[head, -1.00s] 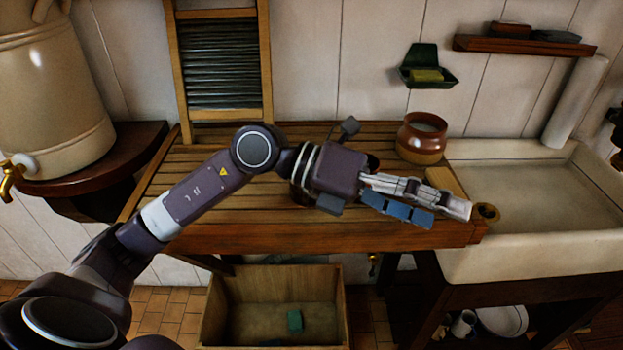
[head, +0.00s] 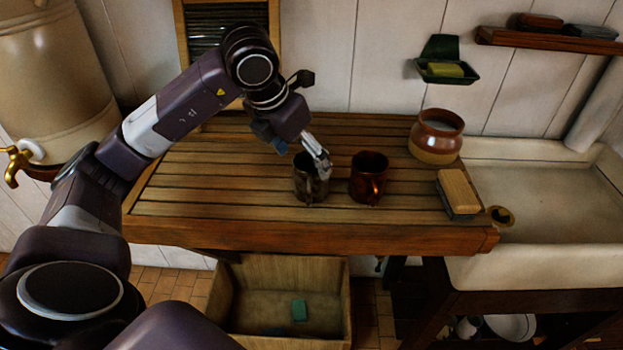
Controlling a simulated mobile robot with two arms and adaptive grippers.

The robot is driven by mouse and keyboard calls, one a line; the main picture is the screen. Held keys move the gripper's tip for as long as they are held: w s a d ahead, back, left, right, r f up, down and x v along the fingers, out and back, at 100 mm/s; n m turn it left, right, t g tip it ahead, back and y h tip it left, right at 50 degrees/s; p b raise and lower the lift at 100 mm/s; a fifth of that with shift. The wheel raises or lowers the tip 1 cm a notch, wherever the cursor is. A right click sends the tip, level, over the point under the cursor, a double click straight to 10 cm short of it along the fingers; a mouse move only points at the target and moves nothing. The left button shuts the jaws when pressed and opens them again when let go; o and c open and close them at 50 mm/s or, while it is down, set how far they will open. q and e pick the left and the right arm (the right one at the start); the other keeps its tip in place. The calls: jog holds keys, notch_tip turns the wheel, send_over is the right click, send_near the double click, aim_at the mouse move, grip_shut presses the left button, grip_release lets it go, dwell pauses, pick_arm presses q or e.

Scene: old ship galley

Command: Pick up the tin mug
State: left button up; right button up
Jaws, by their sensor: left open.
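The tin mug (head: 307,188), dark grey and dull, stands upright on the slatted wooden drainboard (head: 220,190), near its front edge. My left gripper (head: 322,170) is open and points down at the right side of the mug's rim. Its fingertips overlap the mug's opening in the picture; I cannot tell whether a finger is inside the mug or touching it. My right gripper is not in view.
A copper mug (head: 368,181) stands close to the right of the tin mug. A brown crock (head: 436,137) and a brush (head: 459,192) are farther right, beside the sink (head: 560,205). The drainboard's left part is clear. A wooden crate (head: 282,332) stands below.

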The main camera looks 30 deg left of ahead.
aim_at(309, 168)
pick_arm(q)
jog(key=p+x, duration=0.1)
jog(key=x, duration=0.3)
jog(key=shift+w+d+f+p, duration=0.2)
jog(key=shift+f+p, duration=0.05)
jog(key=shift+p, duration=0.05)
jog(key=shift+s, duration=0.1)
jog(key=shift+r, duration=0.1)
jog(key=shift+c, duration=1.2)
jog(key=c, duration=1.1)
